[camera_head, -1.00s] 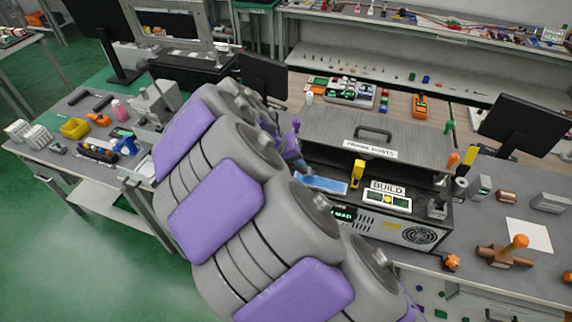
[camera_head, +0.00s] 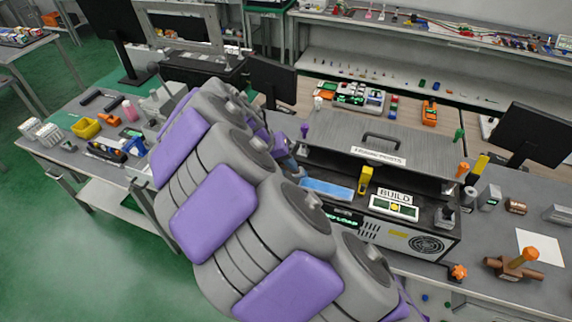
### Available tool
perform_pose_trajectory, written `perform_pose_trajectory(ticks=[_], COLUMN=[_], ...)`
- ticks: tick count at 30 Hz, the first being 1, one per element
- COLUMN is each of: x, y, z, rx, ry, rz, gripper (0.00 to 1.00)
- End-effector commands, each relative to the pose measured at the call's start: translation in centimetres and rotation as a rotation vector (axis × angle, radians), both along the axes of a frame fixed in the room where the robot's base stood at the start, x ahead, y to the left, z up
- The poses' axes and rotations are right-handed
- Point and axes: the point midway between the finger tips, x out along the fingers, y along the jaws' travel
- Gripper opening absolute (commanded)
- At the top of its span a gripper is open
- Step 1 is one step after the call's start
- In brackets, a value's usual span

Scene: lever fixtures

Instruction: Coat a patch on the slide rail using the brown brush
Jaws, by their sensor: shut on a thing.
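My grey and purple arm reaches from the bottom middle up across the bench and blocks much of the view. Its far end is mostly hidden behind my own links, by the left end of the grey machine (camera_head: 392,238). I cannot make out my gripper's fingers or what is between them. No brown brush shows clearly. I cannot pick out the slide rail for sure; a flat blue strip (camera_head: 328,189) lies in the machine's open front, beside a yellow upright part (camera_head: 365,180).
A brown valve with an orange handle (camera_head: 513,266) and a white sheet (camera_head: 540,248) lie right of the machine. A monitor (camera_head: 531,138) stands behind them. A yellow bin (camera_head: 86,128) sits on the left bench. Shelves run along the back.

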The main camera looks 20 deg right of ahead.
Motion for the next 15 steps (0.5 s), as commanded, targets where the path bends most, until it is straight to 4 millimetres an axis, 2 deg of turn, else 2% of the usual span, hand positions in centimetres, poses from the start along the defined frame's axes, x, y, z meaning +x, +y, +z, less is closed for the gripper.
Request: perform_pose_trajectory(ticks=[5, 15], x=[0.0, 0.0], y=[0.2, -0.7], z=[1.8, 4.8], rx=[-0.003, 0.005], ry=[0.001, 0.000], rz=[-0.001, -0.001], gripper=[0.00, 0.00])
